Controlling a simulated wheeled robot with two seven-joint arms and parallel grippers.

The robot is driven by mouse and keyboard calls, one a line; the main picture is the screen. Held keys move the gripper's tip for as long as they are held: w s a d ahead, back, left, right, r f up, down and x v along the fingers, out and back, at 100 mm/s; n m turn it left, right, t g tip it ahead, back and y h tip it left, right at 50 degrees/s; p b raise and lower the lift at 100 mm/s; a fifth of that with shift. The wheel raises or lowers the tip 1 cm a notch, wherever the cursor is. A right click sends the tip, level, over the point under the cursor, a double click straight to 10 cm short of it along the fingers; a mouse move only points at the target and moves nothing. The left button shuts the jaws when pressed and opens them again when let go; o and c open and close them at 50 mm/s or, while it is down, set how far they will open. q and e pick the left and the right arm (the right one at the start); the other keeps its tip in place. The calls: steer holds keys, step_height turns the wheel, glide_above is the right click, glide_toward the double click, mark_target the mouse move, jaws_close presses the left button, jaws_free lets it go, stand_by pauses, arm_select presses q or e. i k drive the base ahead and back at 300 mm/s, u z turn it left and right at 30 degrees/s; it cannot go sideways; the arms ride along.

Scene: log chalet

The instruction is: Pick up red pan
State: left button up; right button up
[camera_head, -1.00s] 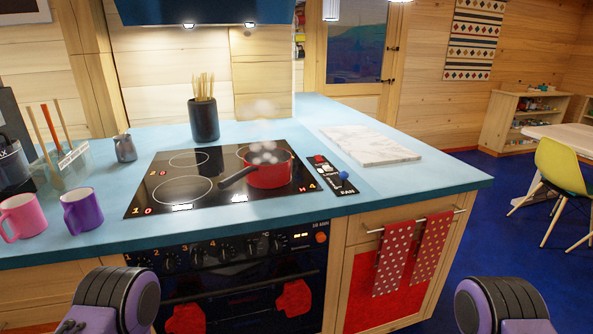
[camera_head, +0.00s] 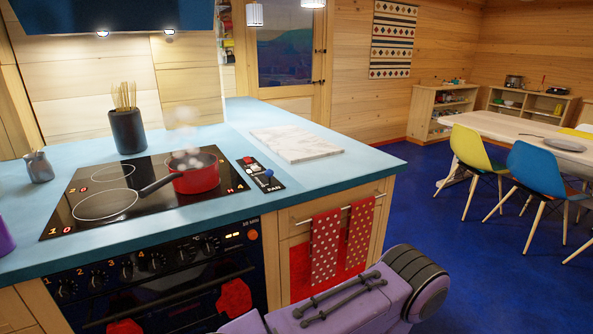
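The red pan (camera_head: 196,177) stands upright on the right part of the black cooktop (camera_head: 90,188), near the counter's right side. Its dark handle (camera_head: 160,185) points left and toward me. Whitish puffs of steam (camera_head: 182,138) hang over it. A purple arm link of mine crosses the bottom of the view, in front of the cabinet and well short of the pan. Neither gripper shows in this view, and nothing touches the pan.
A white marble board (camera_head: 297,144) lies right of the cooktop, beyond a fan control panel (camera_head: 263,173). A dark utensil holder (camera_head: 128,132) and a small grey jug (camera_head: 38,167) stand behind and left. Two dotted towels (camera_head: 326,248) hang in front. Blue floor (camera_head: 440,225) is clear right of the counter.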

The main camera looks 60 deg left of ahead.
mark_target(191, 172)
steer(key=z, duration=0.65)
steer(key=k, duration=1.95)
steer(key=u, duration=0.1)
